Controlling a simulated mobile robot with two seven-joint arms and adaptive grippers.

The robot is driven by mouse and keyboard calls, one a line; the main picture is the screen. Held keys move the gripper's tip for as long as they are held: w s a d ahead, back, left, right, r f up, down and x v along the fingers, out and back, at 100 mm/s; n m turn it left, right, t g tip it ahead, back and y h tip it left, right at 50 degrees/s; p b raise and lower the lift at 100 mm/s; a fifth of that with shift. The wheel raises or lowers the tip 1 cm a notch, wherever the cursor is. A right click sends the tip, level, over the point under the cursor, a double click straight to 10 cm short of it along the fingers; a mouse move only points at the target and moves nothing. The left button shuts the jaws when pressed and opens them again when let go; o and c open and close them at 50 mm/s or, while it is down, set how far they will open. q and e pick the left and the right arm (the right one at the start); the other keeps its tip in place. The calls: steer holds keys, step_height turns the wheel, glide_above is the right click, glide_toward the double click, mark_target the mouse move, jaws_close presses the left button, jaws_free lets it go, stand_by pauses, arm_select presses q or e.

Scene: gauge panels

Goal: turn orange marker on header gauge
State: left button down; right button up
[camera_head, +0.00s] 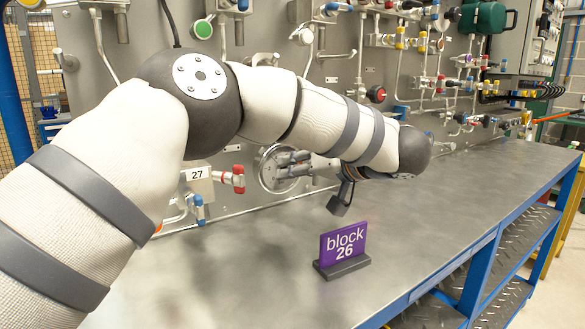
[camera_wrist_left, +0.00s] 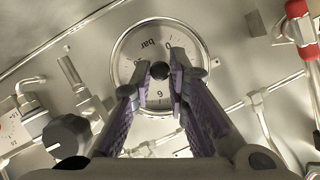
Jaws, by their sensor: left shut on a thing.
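The header gauge is a round white dial with a metal rim, on the panel; it shows in the left wrist view (camera_wrist_left: 132,52) and behind my gripper in the head view (camera_head: 264,172). It carries the word "bar" and dark numbers. A small dark knob (camera_wrist_left: 160,70) sits at the dial's middle. My left gripper (camera_wrist_left: 160,88) is shut on this knob, with its two purple-lined fingers on either side. In the head view my left gripper (camera_head: 284,164) is at the dial's front. The fingers hide part of the dial. I cannot make out an orange marker. My right gripper is not in view.
A purple "block 26" sign (camera_head: 343,242) stands on the metal bench (camera_head: 430,215) below. A box labelled 27 (camera_head: 197,174) with red and blue valves is left of the gauge. In the wrist view, a black knob (camera_wrist_left: 67,136) and a red handle (camera_wrist_left: 298,10) flank the gauge.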

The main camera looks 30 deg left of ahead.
arm_select(q)
steer(key=n+t, duration=0.3)
steer(key=n, duration=0.2)
steer(key=n+t+h, duration=0.1)
steer(key=n+t, duration=0.2)
steer(key=n, duration=0.3)
steer(key=s+n+t+h, duration=0.1)
steer(key=n+t, duration=0.2)
steer(key=n, duration=0.2)
steer(key=shift+a+f, duration=0.35)
stand_by(0.4)
steer(key=shift+s+n+t, duration=0.1)
steer(key=shift+n+t, duration=0.2)
steer(key=shift+n, duration=0.1)
steer(key=c, duration=1.6)
jaws_free()
steer(key=shift+o, duration=0.2)
steer(key=shift+d, duration=0.1)
